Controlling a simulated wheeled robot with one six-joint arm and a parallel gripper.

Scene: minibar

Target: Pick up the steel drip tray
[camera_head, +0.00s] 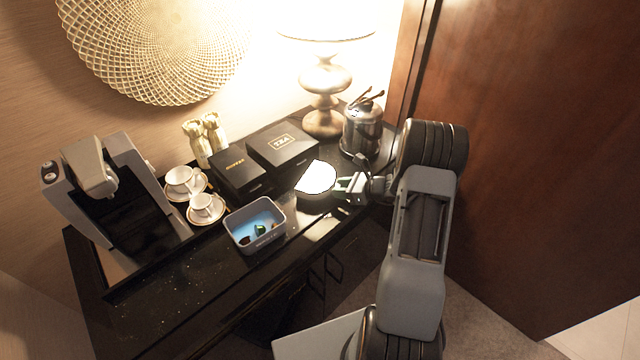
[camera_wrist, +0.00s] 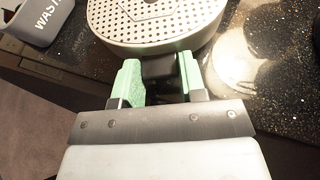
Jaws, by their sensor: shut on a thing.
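The steel drip tray (camera_head: 316,179) is a round, brightly lit disc on the dark counter, in front of the black boxes. In the wrist view the drip tray (camera_wrist: 190,12) shows a perforated top and a plain side wall. My gripper (camera_head: 350,188) reaches it from the right. In the wrist view my gripper (camera_wrist: 158,75) has its green fingers on either side of a dark block at the tray's near edge, and it is shut on it. Whether the tray is clear of the counter cannot be told.
A grey waste bin (camera_head: 256,226) with small items stands left of the tray. A black tea box (camera_head: 283,145) and coffee box (camera_head: 238,172) stand behind. An ice bucket (camera_head: 362,131) and lamp (camera_head: 324,95) are at the back right. Cups and a coffee machine (camera_head: 108,180) are at the left.

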